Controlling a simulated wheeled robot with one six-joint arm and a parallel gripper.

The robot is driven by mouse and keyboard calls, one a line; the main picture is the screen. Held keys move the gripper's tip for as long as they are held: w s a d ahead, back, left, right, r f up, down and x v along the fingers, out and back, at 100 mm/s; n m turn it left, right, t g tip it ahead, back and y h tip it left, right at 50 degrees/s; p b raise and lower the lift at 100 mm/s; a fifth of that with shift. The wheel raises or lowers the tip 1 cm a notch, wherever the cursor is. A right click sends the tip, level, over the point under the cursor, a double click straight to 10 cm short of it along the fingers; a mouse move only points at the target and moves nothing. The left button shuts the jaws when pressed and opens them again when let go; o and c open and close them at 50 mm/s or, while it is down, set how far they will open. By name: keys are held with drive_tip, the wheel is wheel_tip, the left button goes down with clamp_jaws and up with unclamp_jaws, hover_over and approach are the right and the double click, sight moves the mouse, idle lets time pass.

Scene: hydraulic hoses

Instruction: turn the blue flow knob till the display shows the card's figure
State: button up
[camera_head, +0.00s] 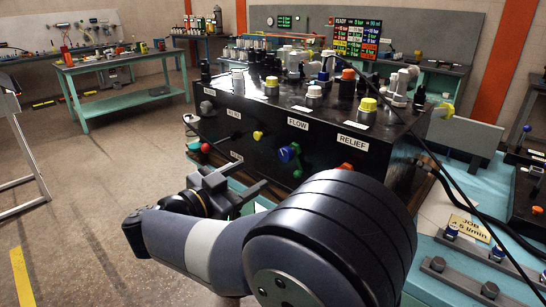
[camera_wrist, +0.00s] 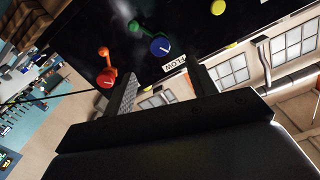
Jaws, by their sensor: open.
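The blue flow knob (camera_head: 285,154) sits on the front of a black block, under a FLOW label (camera_head: 298,124), with a green part beside it. In the wrist view the blue knob (camera_wrist: 160,46) bears a white mark and lies just beyond the gap between the fingers. My gripper (camera_head: 243,174) is open and empty, in front of the block and apart from the knob. Its two fingers also show in the wrist view (camera_wrist: 162,78). The yellow job card (camera_head: 470,228) lies at the right; its figure ends in l/min but is too small to read surely.
A red knob (camera_head: 345,166) under the RELIEF label is partly behind my arm. A yellow knob (camera_head: 258,135) is left of the blue one. Several fittings stand on the block top (camera_head: 255,97). A black hose (camera_head: 450,175) crosses the right side. The floor at left is clear.

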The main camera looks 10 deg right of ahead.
sight(283, 157)
drive_tip(key=x, duration=1)
drive_tip(key=shift+w+d, duration=0.1)
drive_tip(key=shift+d, duration=0.2)
drive_tip(key=shift+c, duration=0.4)
drive_tip(key=c, duration=0.9)
